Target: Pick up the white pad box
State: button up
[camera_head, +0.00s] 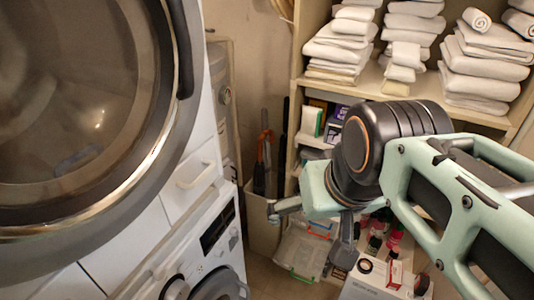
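A small white box with a green edge (311,122) stands on the shelf below the towels, left of my arm. It may be the white pad box, but its label is too small to read. A larger white box (370,285) is low down at the bottom of the view, with small items on top. My gripper (308,232) hangs in front of the lower shelves, its two fingers spread apart. It is open with nothing visible between the fingers, and apart from the small white box. My arm hides part of the shelf to the right.
Stacks of folded white towels (341,42) fill the upper shelf. A clear bin with a green edge (301,252) sits below my gripper. Red and dark bottles (375,243) stand low behind it. Large white washing machines (205,240) fill the left side.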

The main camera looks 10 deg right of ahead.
aim_at(394, 273)
jog(key=z, duration=1.5)
jog(key=k+j+z, duration=0.15)
jog(key=l+u, duration=0.25)
jog(key=l, duration=0.15)
jog(key=l+u, duration=0.25)
jog(key=j+z, duration=0.5)
jog(key=j, duration=0.2)
jog(key=i+j+z, duration=0.15)
jog(key=z, duration=0.15)
jog(key=i+j+z, duration=0.2)
jog(key=i+z, duration=0.15)
